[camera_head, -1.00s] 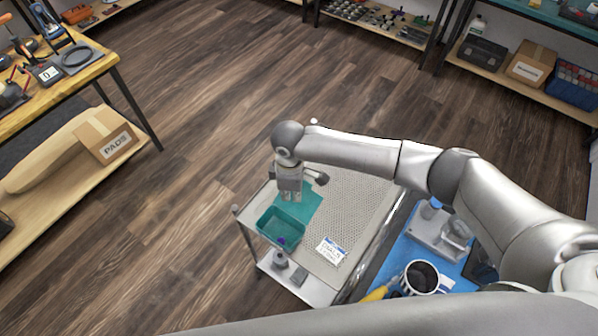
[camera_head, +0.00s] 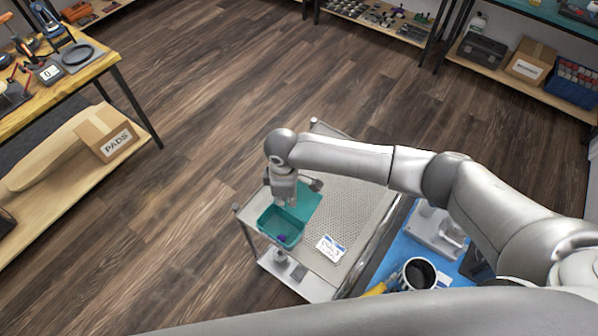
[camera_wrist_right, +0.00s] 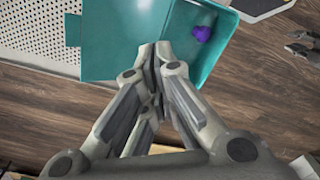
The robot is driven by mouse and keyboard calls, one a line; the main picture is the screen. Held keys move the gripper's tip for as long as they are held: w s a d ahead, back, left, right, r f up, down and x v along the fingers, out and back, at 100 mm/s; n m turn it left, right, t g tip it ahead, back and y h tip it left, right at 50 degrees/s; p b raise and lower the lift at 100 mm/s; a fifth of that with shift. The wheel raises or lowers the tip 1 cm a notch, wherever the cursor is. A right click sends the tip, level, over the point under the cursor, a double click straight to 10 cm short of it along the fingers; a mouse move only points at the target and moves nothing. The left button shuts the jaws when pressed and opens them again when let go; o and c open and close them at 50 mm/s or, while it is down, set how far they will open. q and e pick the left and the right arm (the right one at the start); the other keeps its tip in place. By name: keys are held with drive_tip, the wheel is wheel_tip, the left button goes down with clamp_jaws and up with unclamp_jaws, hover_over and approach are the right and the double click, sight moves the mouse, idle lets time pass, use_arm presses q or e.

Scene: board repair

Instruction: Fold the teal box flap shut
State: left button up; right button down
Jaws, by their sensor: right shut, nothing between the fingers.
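The teal box (camera_head: 277,238) stands at the left front corner of the metal cart, with a small purple item (camera_head: 282,238) inside. Its flap (camera_head: 309,198) lies folded back to the upper right, open. My right gripper (camera_head: 286,204) is shut and empty, pointing down at the far edge of the box. In the right wrist view, the shut fingertips (camera_wrist_right: 156,50) overlap the line between the open flap (camera_wrist_right: 112,47) and the box (camera_wrist_right: 221,42). Whether they touch the box cannot be told. My left gripper is not in view.
The cart's perforated top (camera_head: 345,187) is mostly clear, with a white label card (camera_head: 330,248) near the box. A blue mat (camera_head: 407,258) with a mug (camera_head: 418,273) lies to the right. A wooden bench (camera_head: 75,82) stands at the left.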

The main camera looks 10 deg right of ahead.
sight(287, 212)
drive_tip(key=shift+f, duration=0.2)
drive_tip(key=shift+f+b, duration=1.6)
drive_tip(key=shift+f, duration=0.9)
wheel_tip(287, 212, up, 9)
drive_tip(key=p, duration=0.9)
